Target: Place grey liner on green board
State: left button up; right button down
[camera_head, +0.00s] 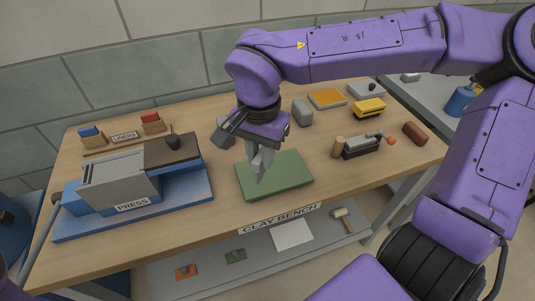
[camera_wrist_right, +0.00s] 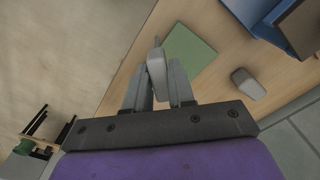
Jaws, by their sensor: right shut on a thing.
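My right gripper (camera_head: 259,158) is shut on a grey piece, which appears to be the grey liner. In the right wrist view the liner (camera_wrist_right: 157,72) sits between the two fingers of the gripper (camera_wrist_right: 158,88), with a narrow tip pointing away. The green board (camera_head: 288,181) lies flat on the bench, and the gripper hangs over its left part. The board also shows in the right wrist view (camera_wrist_right: 190,55), beyond the liner. I cannot tell whether the liner touches the board. My left gripper is not in view.
The blue-based press (camera_head: 135,212) stands left of the board. A rounded grey block (camera_head: 302,112) stands behind it. A black clamp-like tool (camera_head: 362,146), a yellow item (camera_head: 369,107) and a brown block (camera_head: 415,133) lie to the right. A rack with red (camera_head: 152,123) and blue pieces stands at back left.

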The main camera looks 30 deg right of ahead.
jog(key=w+d+f, duration=0.2)
jog(key=f, duration=0.1)
jog(key=w+d+f+p, duration=0.1)
jog(key=w+d+f, duration=0.1)
jog(key=d+f, duration=0.1)
jog(key=w+d+f+p, duration=0.1)
jog(key=w+d+f, duration=0.2)
jog(key=f, duration=0.2)
jog(key=shift+f, duration=0.15)
jog(key=shift+w+f, duration=0.15)
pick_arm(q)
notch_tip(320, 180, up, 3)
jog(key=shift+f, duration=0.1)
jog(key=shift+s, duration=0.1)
pick_arm(e)
jog(key=c, duration=1)
grip_release()
jog(key=shift+f, duration=0.1)
jog(key=shift+o, duration=0.2)
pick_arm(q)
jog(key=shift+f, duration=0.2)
pick_arm(e)
notch_tip(320, 180, up, 12)
jog(key=shift+r, duration=0.2)
